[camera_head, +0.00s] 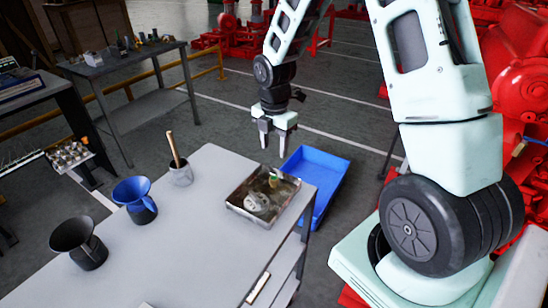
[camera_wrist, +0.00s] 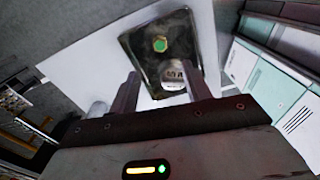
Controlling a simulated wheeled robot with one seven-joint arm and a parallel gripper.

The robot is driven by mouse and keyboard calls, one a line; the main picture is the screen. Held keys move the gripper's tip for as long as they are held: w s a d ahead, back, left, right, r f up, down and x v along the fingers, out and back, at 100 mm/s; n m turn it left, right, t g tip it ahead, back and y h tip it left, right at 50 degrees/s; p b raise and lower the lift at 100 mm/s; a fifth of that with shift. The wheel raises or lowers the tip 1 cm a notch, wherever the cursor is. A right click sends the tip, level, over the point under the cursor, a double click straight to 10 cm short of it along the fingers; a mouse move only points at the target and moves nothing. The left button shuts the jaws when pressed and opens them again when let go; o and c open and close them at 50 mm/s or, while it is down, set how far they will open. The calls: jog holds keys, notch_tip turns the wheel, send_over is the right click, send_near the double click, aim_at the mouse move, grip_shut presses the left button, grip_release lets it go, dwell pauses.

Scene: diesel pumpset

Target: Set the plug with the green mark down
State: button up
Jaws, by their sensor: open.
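The plug with the green mark (camera_wrist: 160,44) stands in the metal tray (camera_wrist: 188,20) in the wrist view, its green hexagonal top facing up. In the head view the plug (camera_head: 274,179) shows small near the tray's far right part. The tray (camera_head: 236,208) lies on the grey table at its right end. My gripper (camera_head: 274,150) is open and empty above the tray's far side, apart from the plug. In the wrist view the fingers of my gripper (camera_wrist: 160,70) are spread, with the plug beyond their tips.
A pale round part (camera_head: 257,202) lies in the tray near the plug. A blue bin (camera_head: 322,168) is beyond the table's right end. A pot with a wooden handle (camera_head: 180,174), a blue jug (camera_head: 134,197) and a dark jug (camera_head: 78,243) stand left on the table (camera_head: 190,250). Its middle is clear.

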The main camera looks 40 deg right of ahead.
jog(key=s+a+r+m, duration=0.2)
jog(key=s+a+r, duration=0.1)
jog(key=a, duration=0.4)
jog(key=s+a+r+m, duration=0.3)
jog(key=s+a+r, duration=0.1)
jog(key=a, duration=0.4)
jog(key=s+a+r+m, duration=0.2)
jog(key=s+a, duration=0.3)
jog(key=s, duration=0.3)
jog(key=s+a+r+m, duration=0.1)
jog(key=s+a+m, duration=0.4)
jog(key=s, duration=0.4)
jog(key=shift+s+r+m+y, duration=0.3)
jog(key=shift+r, duration=0.05)
jog(key=shift+c, duration=1.2)
jog(key=shift+d, duration=0.2)
